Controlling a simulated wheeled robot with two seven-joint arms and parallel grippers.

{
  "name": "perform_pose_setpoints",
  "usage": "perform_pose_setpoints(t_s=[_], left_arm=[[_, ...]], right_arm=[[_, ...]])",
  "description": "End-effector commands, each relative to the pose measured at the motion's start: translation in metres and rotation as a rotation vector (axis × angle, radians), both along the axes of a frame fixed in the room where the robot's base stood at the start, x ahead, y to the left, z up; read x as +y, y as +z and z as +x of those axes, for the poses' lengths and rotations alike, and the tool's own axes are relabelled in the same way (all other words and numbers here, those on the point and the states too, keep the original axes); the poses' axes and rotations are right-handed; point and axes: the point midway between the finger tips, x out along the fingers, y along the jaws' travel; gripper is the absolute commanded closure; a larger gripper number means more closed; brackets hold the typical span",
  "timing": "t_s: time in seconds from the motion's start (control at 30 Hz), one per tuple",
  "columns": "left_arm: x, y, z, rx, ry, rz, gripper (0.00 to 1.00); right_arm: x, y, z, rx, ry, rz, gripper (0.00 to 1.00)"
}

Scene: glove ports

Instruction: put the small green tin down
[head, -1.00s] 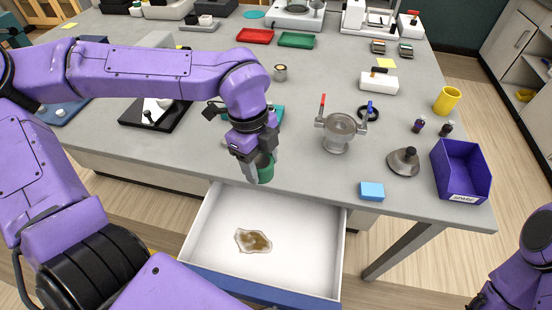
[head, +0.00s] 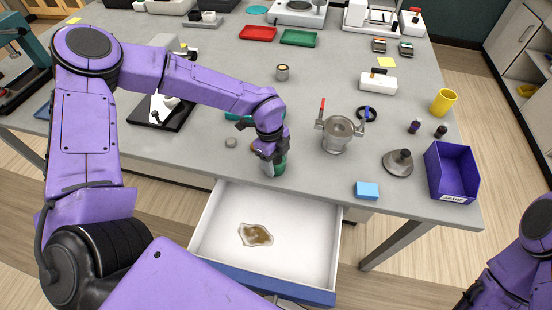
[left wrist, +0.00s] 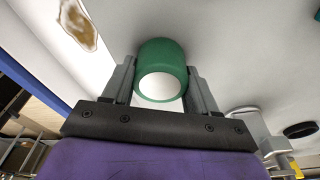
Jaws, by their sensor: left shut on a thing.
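The small green tin (head: 280,166) is near the table's front edge, just behind the open drawer. My left gripper (head: 270,162) is shut on it. In the left wrist view the tin (left wrist: 161,54) sits between the two fingers of my left gripper (left wrist: 160,85), its pale round end towards the camera. The grey tabletop (left wrist: 235,50) is close beyond it. I cannot tell whether the tin touches the tabletop. My right arm shows only at the lower right, and its gripper does not show clearly.
The open white drawer (head: 300,255) holds a brown stain-like patch (head: 256,234). A small grey disc (head: 231,142) lies left of the gripper. Bare tabletop lies between tin and vessel.

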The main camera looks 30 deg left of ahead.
Motion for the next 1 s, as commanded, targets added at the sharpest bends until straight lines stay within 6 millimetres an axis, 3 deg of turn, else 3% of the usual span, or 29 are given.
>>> perform_pose_setpoints(t_s=[0.03,0.07,0.13,0.47,0.53,0.9,1.0], left_arm=[[0.0,-0.003,0.0,0.0,0.0,0.0,0.74],[0.0,-0.003,0.0,0.0,0.0,0.0,0.39],[0.0,-0.002,0.0,0.0,0.0,0.0,0.16],[0.0,0.004,0.0,0.0,0.0,0.0,0.16],[0.001,0.008,0.001,-0.004,0.003,-0.001,0.16],[0.015,0.095,0.003,-0.005,0.002,-0.002,0.16],[0.017,0.11,0.003,-0.002,0.001,0.0,0.16]], right_arm=[[0.0,-0.004,0.0,0.0,0.0,0.0,0.57],[0.0,-0.003,0.0,0.0,0.0,0.0,0.57],[0.0,-0.002,0.0,0.0,0.0,0.0,0.57],[0.0,0.003,0.0,0.0,0.0,0.0,0.57],[0.0,-0.004,0.0,0.0,0.0,0.0,0.57],[0.0,-0.031,0.0,0.0,0.0,0.0,0.57],[0.0,-0.034,0.0,0.0,0.0,0.0,0.57]])
